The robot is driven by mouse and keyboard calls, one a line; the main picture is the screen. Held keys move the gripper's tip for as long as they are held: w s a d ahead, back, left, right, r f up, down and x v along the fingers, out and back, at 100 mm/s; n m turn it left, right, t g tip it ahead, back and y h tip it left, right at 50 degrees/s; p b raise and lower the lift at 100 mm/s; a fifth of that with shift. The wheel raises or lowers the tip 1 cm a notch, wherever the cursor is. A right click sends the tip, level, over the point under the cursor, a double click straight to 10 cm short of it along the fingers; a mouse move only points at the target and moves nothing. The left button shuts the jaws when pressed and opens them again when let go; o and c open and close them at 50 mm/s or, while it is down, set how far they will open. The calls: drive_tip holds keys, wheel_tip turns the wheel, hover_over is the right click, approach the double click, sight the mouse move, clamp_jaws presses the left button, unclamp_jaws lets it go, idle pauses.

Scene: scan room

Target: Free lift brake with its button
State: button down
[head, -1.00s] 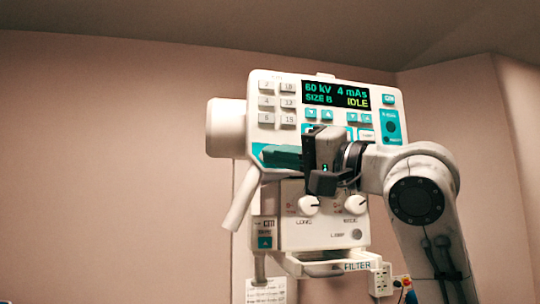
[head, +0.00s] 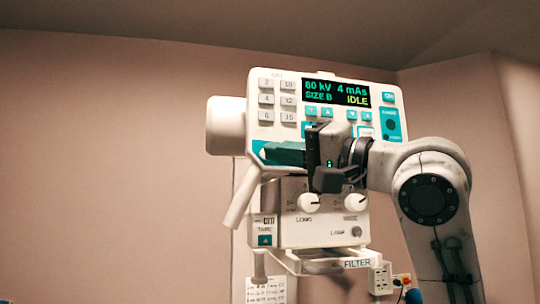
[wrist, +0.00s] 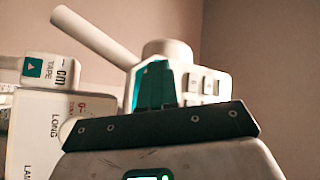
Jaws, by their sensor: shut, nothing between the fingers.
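The white X-ray head's control panel (head: 290,88) faces me, with a lit display (head: 336,93) reading "60 kV 4 mAs, SIZE B, IDLE". It carries grey number buttons (head: 266,99) and teal arrow buttons (head: 326,113). I cannot tell which button frees the lift brake. My gripper (head: 268,152) is shut and empty, its teal fingers pointing left across the panel's lower left part. In the wrist view the fingers (wrist: 150,82) stand in front of the panel's side, near grey buttons (wrist: 194,84). Their contact with the panel is unclear. My gripper hides part of the panel's lower middle.
A white handle (head: 242,203) slants down at left; it shows in the wrist view too (wrist: 95,36). A tape box with a teal button (head: 264,240), two knobs (head: 309,203) and a filter tray (head: 318,262) sit below. Left is open.

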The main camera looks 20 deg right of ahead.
drive_tip(key=s, duration=0.3)
drive_tip(key=s+a, duration=0.1)
drive_tip(key=s, duration=0.1)
drive_tip(key=shift+b, duration=0.3)
idle(1.0)
